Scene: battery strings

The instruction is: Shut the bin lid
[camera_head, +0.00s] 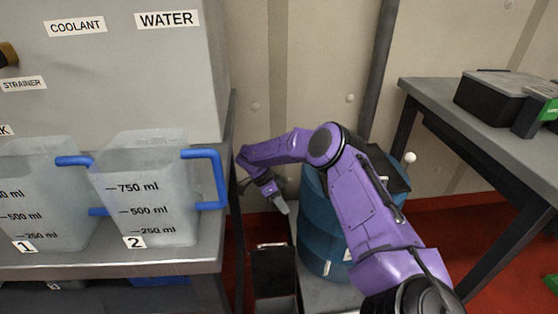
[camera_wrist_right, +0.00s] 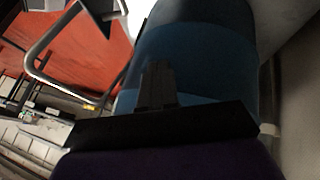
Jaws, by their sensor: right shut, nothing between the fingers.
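The blue drum-shaped bin (camera_head: 321,235) stands on a grey base behind my right arm. A dark flat lid-like piece (camera_head: 397,180) with a white ball knob (camera_head: 409,158) shows at its top right. My arm hides much of the drum's top, so I cannot tell how far the lid is open. My right gripper (camera_head: 283,207) is shut and empty, pointing down just left of the drum. In the right wrist view the shut fingers (camera_wrist_right: 157,85) show in front of the blue drum (camera_wrist_right: 200,60). My left gripper is not in view.
A black box (camera_head: 273,270) stands left of the drum. Two clear jugs with blue handles, one the jug marked 2 (camera_head: 150,195), stand on the left bench. A right-hand table (camera_head: 450,110) holds a black case (camera_head: 490,98). Red floor shows between.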

